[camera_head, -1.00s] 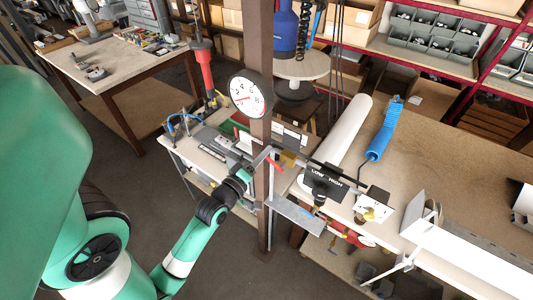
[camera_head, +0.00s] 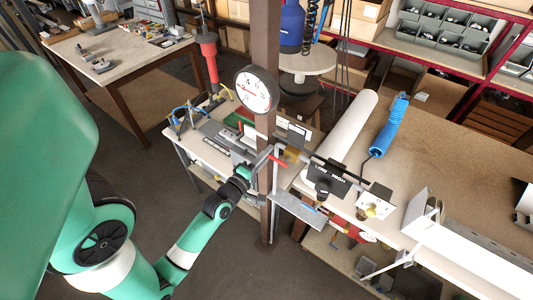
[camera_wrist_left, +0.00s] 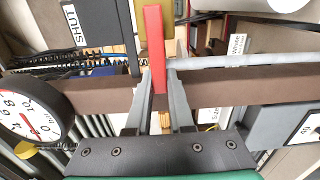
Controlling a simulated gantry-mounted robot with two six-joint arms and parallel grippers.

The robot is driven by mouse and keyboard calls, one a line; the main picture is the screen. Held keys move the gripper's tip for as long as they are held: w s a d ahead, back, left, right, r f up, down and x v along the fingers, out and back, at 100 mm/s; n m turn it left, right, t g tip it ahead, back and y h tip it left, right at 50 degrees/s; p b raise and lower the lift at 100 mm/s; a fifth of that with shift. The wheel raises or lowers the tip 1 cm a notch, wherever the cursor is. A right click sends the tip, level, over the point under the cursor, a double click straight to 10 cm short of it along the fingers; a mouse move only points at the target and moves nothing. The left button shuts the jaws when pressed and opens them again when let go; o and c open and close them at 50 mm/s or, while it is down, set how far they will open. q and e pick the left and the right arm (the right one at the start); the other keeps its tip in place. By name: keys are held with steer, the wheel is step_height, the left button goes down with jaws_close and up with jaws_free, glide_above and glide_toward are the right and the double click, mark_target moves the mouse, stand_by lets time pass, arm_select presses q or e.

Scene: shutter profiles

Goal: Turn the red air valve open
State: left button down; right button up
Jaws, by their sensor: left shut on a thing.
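The red valve handle (camera_wrist_left: 154,45) stands upright in the left wrist view, its lower end between my left gripper's two grey fingers (camera_wrist_left: 159,90). In the head view the red handle (camera_head: 277,161) shows as a short slanted bar beside the brown post, and my left gripper (camera_head: 268,160) is at it. The gripper is shut on the handle; the fingers partly hide its lower end. A brass-coloured fitting (camera_head: 291,157) sits right of the handle. A dark plate marked SHUT (camera_wrist_left: 75,25) lies left of the handle in the wrist view. My right gripper is not in view.
A round white gauge (camera_head: 256,90) with a red needle is on the brown post (camera_head: 265,45), close above my gripper. A black LOW-HIGH box (camera_head: 326,181) and a grey bracket plate (camera_head: 299,210) stand to the right. A white cylinder (camera_head: 344,135) lies behind on the bench.

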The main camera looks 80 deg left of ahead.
arm_select(q)
steer(key=c, duration=0.8)
jaws_free()
steer(key=b+v, duration=0.6)
steer(key=v, duration=0.5)
steer(key=shift+s+d, duration=0.15)
steer(key=shift+d, duration=0.1)
